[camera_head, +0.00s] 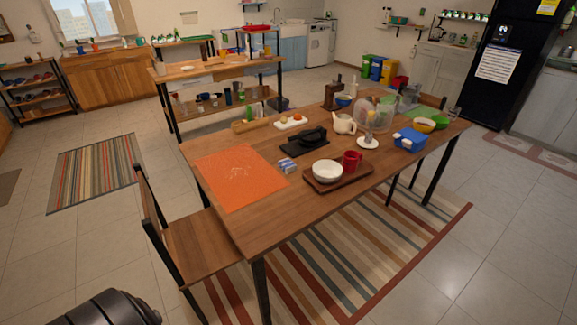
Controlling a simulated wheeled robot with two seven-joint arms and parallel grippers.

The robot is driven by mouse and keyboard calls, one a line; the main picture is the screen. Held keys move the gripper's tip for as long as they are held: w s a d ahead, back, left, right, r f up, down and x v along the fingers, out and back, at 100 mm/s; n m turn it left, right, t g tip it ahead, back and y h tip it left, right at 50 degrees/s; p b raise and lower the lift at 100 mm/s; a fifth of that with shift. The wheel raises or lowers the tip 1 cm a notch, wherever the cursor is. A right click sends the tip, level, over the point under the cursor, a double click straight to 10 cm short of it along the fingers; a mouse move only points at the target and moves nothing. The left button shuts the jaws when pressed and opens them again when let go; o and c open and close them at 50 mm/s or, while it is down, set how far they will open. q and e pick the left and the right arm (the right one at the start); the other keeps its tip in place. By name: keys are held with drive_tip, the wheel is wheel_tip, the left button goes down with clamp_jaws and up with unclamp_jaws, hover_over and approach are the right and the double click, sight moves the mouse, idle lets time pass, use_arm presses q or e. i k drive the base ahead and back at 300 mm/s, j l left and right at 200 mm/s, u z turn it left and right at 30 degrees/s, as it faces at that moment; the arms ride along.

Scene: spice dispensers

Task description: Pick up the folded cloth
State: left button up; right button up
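A small blue-and-white item (287,165), possibly the folded cloth, lies on the wooden dining table (232,222) just right of the orange mat (238,176). It is too small for me to be sure that it is cloth. A dark rounded part of my own body shows at the bottom left edge. Neither of my grippers is in view, and nothing is seen touching the small item.
A brown tray (341,184) holds a white bowl (327,171) and red mug (352,160). A black item (305,140), a white teapot (344,124) and a blue box (410,140) stand farther back. A wooden chair (200,245) stands at the table's left side.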

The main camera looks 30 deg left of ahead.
sight(287, 165)
drive_tip(key=i+u, duration=0.1)
drive_tip(key=u, duration=1)
